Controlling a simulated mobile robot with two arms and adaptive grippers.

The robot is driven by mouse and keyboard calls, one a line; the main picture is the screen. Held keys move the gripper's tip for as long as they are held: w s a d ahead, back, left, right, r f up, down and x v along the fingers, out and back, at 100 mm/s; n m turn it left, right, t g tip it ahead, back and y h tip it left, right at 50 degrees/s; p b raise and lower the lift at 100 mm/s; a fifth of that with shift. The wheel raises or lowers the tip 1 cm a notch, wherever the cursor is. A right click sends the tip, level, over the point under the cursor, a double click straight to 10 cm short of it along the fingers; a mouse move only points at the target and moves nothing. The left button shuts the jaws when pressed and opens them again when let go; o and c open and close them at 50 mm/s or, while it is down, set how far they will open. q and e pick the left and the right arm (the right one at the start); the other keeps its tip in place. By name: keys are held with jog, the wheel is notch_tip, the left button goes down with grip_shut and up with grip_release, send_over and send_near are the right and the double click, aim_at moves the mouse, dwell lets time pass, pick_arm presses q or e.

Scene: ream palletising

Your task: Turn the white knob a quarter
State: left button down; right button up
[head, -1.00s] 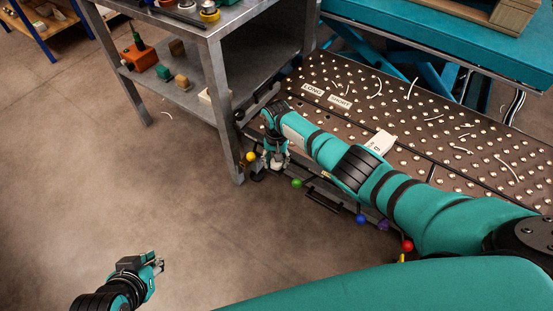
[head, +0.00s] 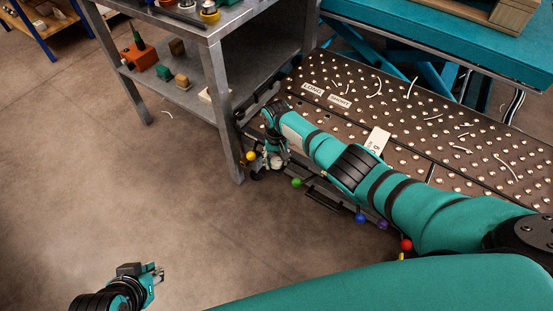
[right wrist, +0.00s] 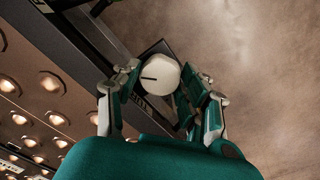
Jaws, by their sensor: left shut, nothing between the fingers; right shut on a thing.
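The white knob (right wrist: 164,70) is round, with a short dark mark on its face that points left in the right wrist view. It sits on a dark plate at the front edge of the roller table. My right gripper (head: 274,160) reaches down to it beside the grey shelf's leg, and its fingers (right wrist: 156,92) are shut on the knob from both sides. My left gripper (head: 157,273) is shut and empty, over the floor at the lower left.
The ball-studded table (head: 455,135) has loose white strips on it. A grey shelf (head: 215,30) stands close left of my right gripper. Coloured balls, such as yellow (head: 250,156), green (head: 297,182) and red (head: 406,244), line the table's front edge. The floor at left is clear.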

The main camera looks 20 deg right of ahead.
aim_at(276, 161)
jog(key=o, duration=1.2)
jog(key=shift+r, duration=0.15)
jog(key=shift+r, duration=3.85)
